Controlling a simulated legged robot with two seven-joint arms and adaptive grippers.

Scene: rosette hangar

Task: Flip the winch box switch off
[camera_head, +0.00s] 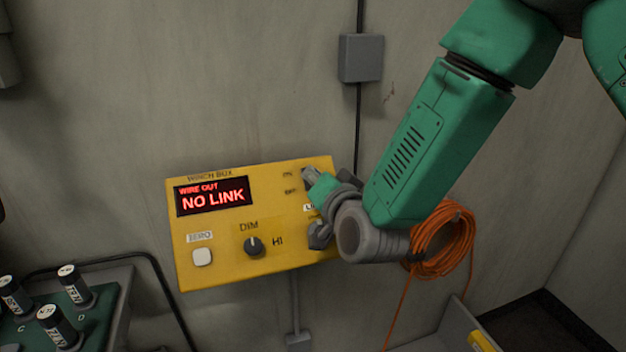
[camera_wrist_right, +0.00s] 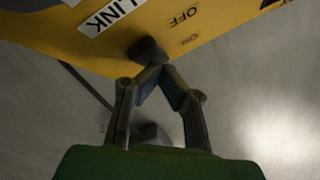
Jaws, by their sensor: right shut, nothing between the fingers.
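The yellow winch box (camera_head: 222,245) is mounted on the wall, and its display (camera_head: 212,196) reads "WIRE OUT NO LINK". My right gripper (camera_head: 310,177) is at the box's upper right, beside the ON and OFF marks, and hides the switch area in the head view. In the right wrist view my right gripper (camera_wrist_right: 156,70) is shut and empty. Its fingertips are at a dark switch piece (camera_wrist_right: 148,50) beside the OFF and ON lettering; whether they touch it, and which way it is set, I cannot tell. My left gripper is out of view.
The box also carries a white button (camera_head: 202,257), a dimmer knob (camera_head: 254,246) and a dark knob (camera_head: 320,236) below the gripper. Orange cable (camera_head: 450,250) hangs at right.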

